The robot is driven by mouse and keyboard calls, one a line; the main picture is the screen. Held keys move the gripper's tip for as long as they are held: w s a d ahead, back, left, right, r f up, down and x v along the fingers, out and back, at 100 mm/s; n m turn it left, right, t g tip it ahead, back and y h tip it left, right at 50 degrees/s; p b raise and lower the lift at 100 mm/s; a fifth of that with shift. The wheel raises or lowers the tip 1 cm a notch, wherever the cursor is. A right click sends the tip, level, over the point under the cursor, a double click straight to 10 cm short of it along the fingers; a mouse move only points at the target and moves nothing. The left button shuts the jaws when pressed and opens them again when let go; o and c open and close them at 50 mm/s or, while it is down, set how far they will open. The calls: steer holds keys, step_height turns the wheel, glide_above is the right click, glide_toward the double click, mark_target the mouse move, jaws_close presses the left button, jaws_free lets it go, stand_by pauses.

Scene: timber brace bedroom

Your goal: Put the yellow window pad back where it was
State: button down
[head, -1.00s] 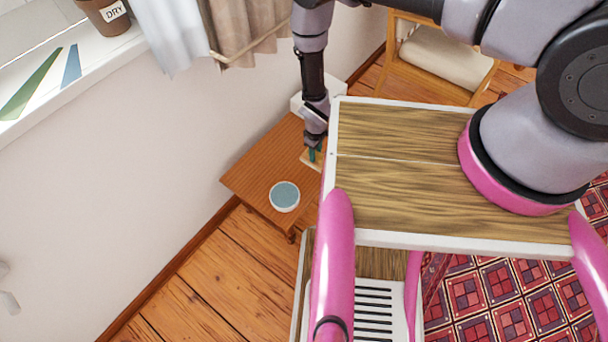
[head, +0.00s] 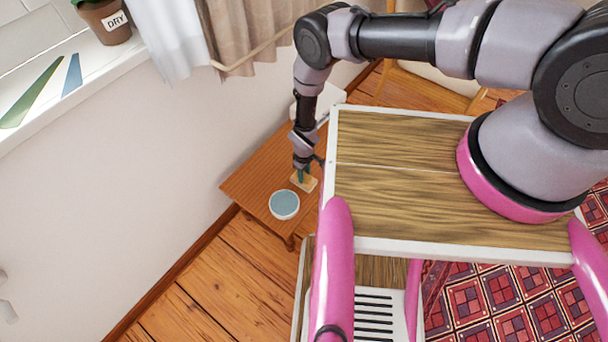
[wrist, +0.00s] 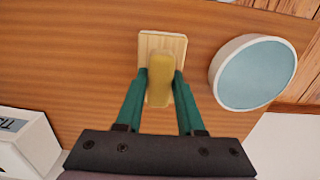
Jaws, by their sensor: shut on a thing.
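The yellow window pad (wrist: 160,80) has a yellow grip piece standing on a pale wood-coloured square plate. My gripper (wrist: 160,88), with green fingers, is shut on the yellow piece, one finger on each side. In the head view my gripper (head: 302,173) points down over the small wooden table (head: 248,182), with the pale plate (head: 303,184) below it. I cannot tell whether the plate touches the table top. The pad is close beside the round white dish with a blue-grey top (head: 284,205), apart from it.
The round dish also shows in the wrist view (wrist: 254,73), to the right. A white device with a display (wrist: 28,140) stands at lower left there. In the head view, a windowsill (head: 75,80) holds a pot marked DRY (head: 105,22). The table's left part is bare.

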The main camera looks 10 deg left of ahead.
steer(key=c, duration=0.5)
jaws_free()
step_height(320, 180, up, 12)
steer(key=shift+s, duration=0.1)
stand_by(0.5)
